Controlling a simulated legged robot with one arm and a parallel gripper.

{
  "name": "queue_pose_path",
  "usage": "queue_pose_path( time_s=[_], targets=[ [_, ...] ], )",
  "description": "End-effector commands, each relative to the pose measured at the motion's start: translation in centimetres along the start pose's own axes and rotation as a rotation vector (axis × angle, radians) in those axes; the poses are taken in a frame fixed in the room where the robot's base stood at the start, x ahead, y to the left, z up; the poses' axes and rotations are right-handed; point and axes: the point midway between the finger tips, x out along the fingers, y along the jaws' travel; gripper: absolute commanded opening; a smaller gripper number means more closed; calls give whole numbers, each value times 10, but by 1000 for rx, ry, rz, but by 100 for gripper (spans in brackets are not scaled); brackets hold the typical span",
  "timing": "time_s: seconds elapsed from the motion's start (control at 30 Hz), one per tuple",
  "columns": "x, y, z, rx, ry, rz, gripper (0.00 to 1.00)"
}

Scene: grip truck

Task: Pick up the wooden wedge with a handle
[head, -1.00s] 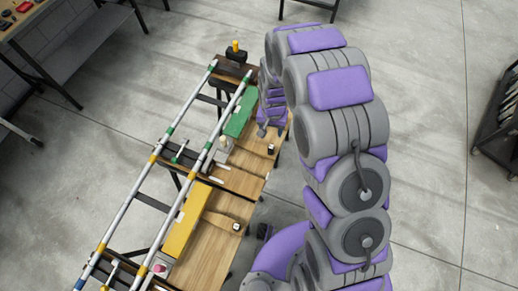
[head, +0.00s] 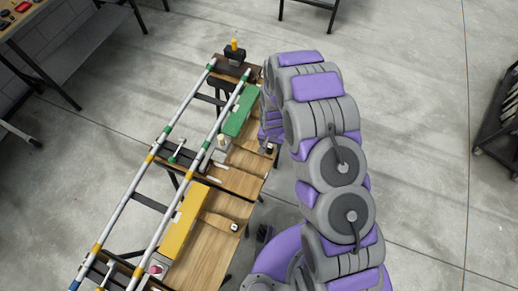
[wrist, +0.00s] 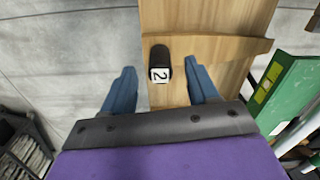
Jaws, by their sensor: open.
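In the wrist view a light wooden piece (wrist: 205,62) has a dark rounded handle (wrist: 158,58) with a white tag marked "2". My gripper (wrist: 162,90) is open, with one blue finger on each side of the handle's tagged end. The fingers stand apart from the handle and hold nothing. The wrist view does not clearly show the height gap. In the head view my arm hides most of the gripper, beside the wooden piece (head: 243,158) near the green block. Another wooden piece (head: 215,245) with a tagged handle lies nearer, by the yellow block.
A green block (head: 238,115) and a yellow block (head: 185,225) stand along the rack. Long silver rails (head: 150,160) with coloured bands run left of them. A dark shelf (head: 498,125) stands at right. The concrete floor right of my arm is clear.

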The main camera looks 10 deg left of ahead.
Motion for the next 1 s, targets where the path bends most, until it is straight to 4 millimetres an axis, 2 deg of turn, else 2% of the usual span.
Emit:
queue_pose_path(
  time_s=[0.2,0.3,0.57,1.0],
  targets=[
    [34,-3,-3,2,-2,4,59],
    [44,-4,-3,1,0,5,59],
    [46,-3,-3,1,0,5,58],
    [45,-2,-3,1,0,4,16]
  ],
)
